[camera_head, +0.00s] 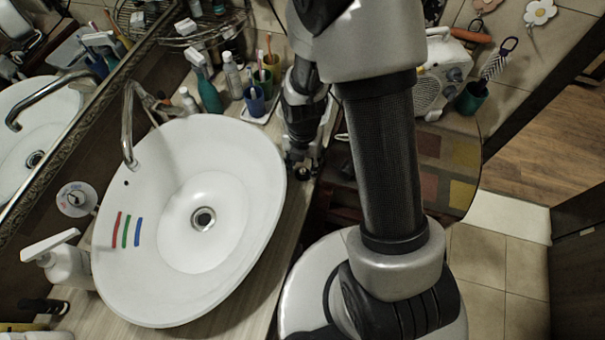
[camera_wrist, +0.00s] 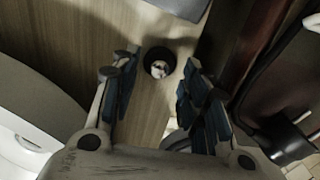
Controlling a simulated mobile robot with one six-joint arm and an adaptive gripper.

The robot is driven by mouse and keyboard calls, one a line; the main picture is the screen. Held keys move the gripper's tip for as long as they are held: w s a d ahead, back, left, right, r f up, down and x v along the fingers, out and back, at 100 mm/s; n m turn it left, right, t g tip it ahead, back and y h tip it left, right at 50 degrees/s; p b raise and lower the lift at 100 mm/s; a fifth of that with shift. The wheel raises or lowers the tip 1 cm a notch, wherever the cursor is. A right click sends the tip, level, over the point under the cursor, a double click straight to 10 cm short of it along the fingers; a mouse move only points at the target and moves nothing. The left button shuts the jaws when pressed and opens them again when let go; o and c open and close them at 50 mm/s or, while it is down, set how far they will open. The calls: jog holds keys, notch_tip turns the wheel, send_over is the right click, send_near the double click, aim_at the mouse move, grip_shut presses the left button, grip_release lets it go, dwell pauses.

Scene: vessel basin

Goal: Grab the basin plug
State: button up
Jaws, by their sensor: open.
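The basin plug (camera_wrist: 158,62) is a small dark round piece with a pale shiny centre. In the wrist view it sits on the wooden counter, just beyond and between the fingertips. My gripper (camera_wrist: 155,74) is open, with a dark padded finger on each side and nothing held. In the head view my gripper (camera_head: 303,165) points down at the counter just right of the basin; I cannot make out the plug there. The white oval basin (camera_head: 150,170) is empty, with an open metal drain (camera_head: 203,219) in its middle.
The basin rim (camera_wrist: 35,115) is close to the left of my gripper in the wrist view. Cups with toothbrushes (camera_head: 256,101) and bottles (camera_head: 208,92) stand behind. A soap dispenser (camera_head: 66,264) is at the left. A faucet (camera_head: 127,125) rises beside the basin.

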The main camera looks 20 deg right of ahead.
jog(key=shift+f, duration=0.95)
jog(key=shift+r, duration=0.1)
grip_shut()
